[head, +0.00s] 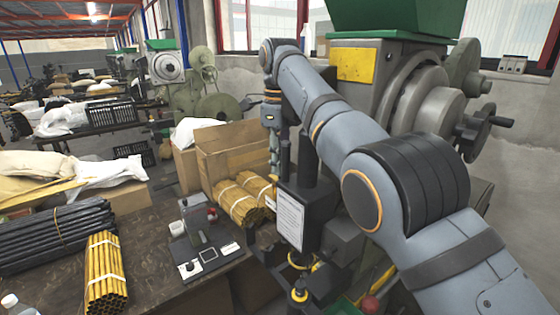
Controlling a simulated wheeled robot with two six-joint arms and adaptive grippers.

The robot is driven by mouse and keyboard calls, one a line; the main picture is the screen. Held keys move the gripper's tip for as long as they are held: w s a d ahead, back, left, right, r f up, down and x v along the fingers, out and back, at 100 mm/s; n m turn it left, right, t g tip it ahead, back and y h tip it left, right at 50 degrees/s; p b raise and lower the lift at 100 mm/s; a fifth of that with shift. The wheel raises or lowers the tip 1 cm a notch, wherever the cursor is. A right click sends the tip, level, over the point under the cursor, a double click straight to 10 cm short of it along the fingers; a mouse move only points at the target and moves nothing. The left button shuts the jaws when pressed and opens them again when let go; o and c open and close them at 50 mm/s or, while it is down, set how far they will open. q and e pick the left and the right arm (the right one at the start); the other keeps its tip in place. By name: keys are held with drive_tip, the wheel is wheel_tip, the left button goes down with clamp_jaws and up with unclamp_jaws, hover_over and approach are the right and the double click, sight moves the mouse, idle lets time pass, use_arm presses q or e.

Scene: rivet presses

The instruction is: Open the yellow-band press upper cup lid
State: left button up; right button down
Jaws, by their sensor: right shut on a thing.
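The press (353,64) has a yellow panel, a green top and a grey body with large wheels, and stands at right in the head view. Lower down, a yellow band (301,263) shows near its front. My right arm reaches across the press from the lower right and bends down at its left side. My right gripper (273,168) points down beside the dark column. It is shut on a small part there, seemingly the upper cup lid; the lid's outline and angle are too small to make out. My left gripper is not in view.
A dark table holds black rods (50,235), a yellow tube bundle (105,272) and a small control box (200,230). An open cardboard box (235,145) and more yellow tubes (240,200) lie close left of the gripper. A white label plate (290,218) stands just right below it.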

drive_tip(key=n, duration=0.3)
drive_tip(key=w+d+n+p, duration=0.1)
drive_tip(key=shift+r+n, duration=0.1)
drive_tip(key=shift+n, duration=0.3)
drive_tip(key=shift+w+d+n+p, duration=0.15)
drive_tip(key=shift+n+p, duration=0.2)
drive_tip(key=shift+n, duration=0.3)
drive_tip(key=shift+w+d+n+p, duration=0.15)
drive_tip(key=shift+n+p, duration=0.15)
drive_tip(key=shift+n, duration=0.35)
drive_tip(key=shift+w+n+p, duration=0.15)
drive_tip(key=shift+n+p, duration=0.3)
drive_tip(key=shift+n, duration=0.15)
drive_tip(key=shift+w+a+n+p, duration=0.1)
drive_tip(key=shift+w+n+p, duration=0.35)
drive_tip(key=shift+n+p, duration=1.4)
drive_tip(key=shift+w+d+n+p, duration=0.1)
drive_tip(key=shift+w+n+p, duration=0.4)
drive_tip(key=shift+n+p, duration=1.4)
drive_tip(key=shift+w+a+n+p, duration=0.1)
drive_tip(key=shift+w+n+p, duration=0.35)
drive_tip(key=shift+n+p, duration=1.4)
drive_tip(key=shift+m+p, duration=0.4)
drive_tip(key=shift+p, duration=0.1)
drive_tip(key=c, duration=1.3)
unclamp_jaws()
